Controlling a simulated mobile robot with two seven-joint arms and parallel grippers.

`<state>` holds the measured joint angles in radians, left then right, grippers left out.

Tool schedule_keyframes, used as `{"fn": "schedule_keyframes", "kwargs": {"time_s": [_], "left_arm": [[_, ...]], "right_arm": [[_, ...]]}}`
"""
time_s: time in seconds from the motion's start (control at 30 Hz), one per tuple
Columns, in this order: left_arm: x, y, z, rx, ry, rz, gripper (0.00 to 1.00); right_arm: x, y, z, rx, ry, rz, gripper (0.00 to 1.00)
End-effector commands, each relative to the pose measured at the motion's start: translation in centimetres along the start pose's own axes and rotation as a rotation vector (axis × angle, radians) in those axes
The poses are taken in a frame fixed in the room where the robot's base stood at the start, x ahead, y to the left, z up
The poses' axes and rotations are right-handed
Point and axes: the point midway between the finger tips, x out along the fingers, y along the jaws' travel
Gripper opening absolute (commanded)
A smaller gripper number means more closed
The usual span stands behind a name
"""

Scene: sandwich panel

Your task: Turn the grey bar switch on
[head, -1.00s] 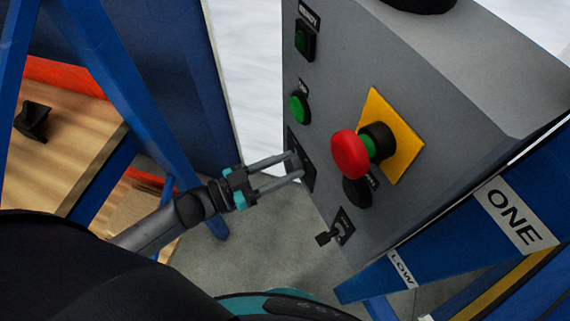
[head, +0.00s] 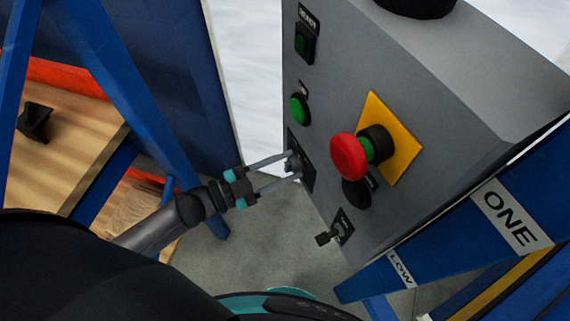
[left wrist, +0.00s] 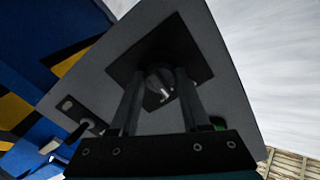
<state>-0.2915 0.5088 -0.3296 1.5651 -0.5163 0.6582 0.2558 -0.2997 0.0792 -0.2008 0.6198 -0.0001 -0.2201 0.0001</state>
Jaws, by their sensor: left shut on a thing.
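The grey bar switch (head: 292,164) sits on a dark plate low on the panel's left face. In the left wrist view the grey bar switch (left wrist: 160,82) is a round knob with a bar, on a dark square plate, with a pale mark in front of it. My left gripper (head: 295,166) is at the switch with one finger on each side of it, shut on it. In the left wrist view both fingers reach to the knob and hide parts of the plate. The bar's exact angle is hard to read. My right gripper is not in view.
The grey control box (head: 340,90) carries green buttons (head: 299,109), a red mushroom button (head: 349,156) on a yellow plate, and a small toggle switch (head: 328,238) below. Blue frame beams (head: 130,85) stand left and right. A wooden surface (head: 75,140) is at left.

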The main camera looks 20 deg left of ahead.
Motion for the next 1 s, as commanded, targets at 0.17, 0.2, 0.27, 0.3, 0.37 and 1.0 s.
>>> {"fn": "schedule_keyframes", "kwargs": {"time_s": [0.17,0.2,0.27,0.3,0.37,1.0], "left_arm": [[-0.05,0.04,0.06,0.162,-0.001,0.001,0.00],[-0.05,0.03,0.06,0.195,-0.001,0.000,0.00],[-0.04,0.02,0.06,0.243,-0.001,0.000,0.00],[-0.04,0.03,0.06,0.274,-0.001,0.000,0.00],[-0.04,0.04,0.05,0.317,-0.001,0.001,0.00],[-0.06,-0.02,0.05,0.524,-0.002,0.002,0.00]], "right_arm": [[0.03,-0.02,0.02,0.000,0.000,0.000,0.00],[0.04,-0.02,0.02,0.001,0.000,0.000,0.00],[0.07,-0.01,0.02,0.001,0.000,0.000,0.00],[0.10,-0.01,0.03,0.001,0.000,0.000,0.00],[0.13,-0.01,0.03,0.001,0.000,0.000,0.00],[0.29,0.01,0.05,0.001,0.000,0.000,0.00]]}}
